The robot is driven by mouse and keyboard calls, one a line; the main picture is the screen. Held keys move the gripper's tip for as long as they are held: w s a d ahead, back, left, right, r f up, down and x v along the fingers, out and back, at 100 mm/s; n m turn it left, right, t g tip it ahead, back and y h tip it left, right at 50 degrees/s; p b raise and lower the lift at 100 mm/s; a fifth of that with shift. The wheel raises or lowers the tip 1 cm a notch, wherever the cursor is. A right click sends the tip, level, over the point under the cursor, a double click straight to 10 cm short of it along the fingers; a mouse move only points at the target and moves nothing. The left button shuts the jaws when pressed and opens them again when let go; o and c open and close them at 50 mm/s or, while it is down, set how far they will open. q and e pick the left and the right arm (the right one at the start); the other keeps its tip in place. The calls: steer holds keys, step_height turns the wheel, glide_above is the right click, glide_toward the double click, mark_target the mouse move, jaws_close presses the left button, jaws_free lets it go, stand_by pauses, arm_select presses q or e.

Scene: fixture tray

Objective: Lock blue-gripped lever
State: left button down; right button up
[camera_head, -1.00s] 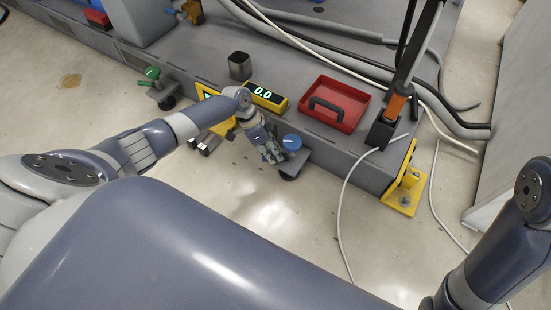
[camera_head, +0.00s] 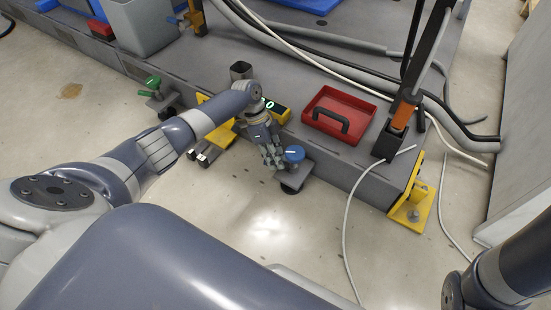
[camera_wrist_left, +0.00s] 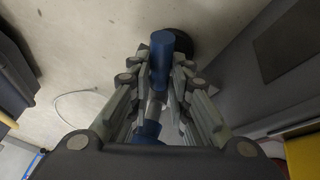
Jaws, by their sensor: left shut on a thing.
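The blue-gripped lever shows in the wrist view as a blue cylinder (camera_wrist_left: 162,58) between the two fingers of my left gripper (camera_wrist_left: 161,80). The fingers are shut on it, one on each side. Another blue part (camera_wrist_left: 148,132) shows lower down, nearer the palm. In the head view, my left gripper (camera_head: 274,160) points down beside a round blue knob (camera_head: 294,153) on a grey bracket at the bench's front edge. The fingers and the lever's arm are partly hidden there. My right gripper is out of view; only part of the right arm shows at lower right.
A red tray (camera_head: 362,101) with a black handle sits on the bench behind. A green-handled lever (camera_head: 152,82) stands to the left. A display box (camera_head: 281,112) and grey cup (camera_head: 240,70) are behind my left forearm. A yellow corner bracket (camera_head: 411,208) and cables are at right.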

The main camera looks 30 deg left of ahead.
arm_select(q)
steer(key=c, duration=1.5)
jaws_free()
steer(key=v, duration=1.2)
